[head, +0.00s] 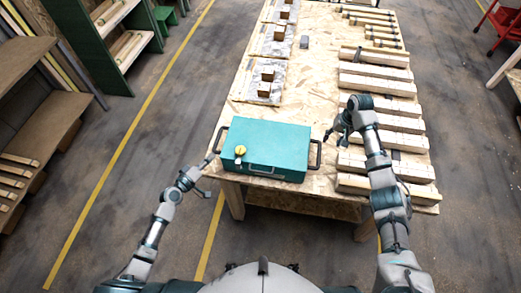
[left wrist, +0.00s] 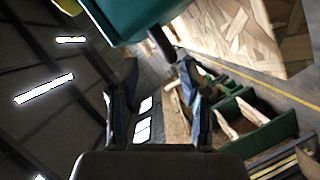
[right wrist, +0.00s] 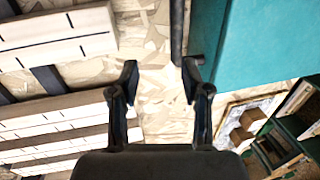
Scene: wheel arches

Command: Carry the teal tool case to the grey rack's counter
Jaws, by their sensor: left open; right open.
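The teal tool case (head: 275,140) lies flat at the near end of the wooden table (head: 318,75), with a dark handle at each side and a yellow knob (head: 240,150) at its front left. My left gripper (head: 207,178) is open beside the case's left end; in the left wrist view the dark left handle (left wrist: 162,43) is just beyond its fingertips. My right gripper (head: 334,139) is open beside the right end; in the right wrist view the dark right handle (right wrist: 177,28) lies just beyond its fingertips. Neither grips the case. I cannot tell which rack is the grey one.
Pale timber bars (head: 378,85) line the table's right side. Blocks on grey plates (head: 266,78) stand along its left side. A rack with brown shelves (head: 45,130) is at the left, a green shelf unit (head: 95,45) behind it. The floor between rack and table is clear.

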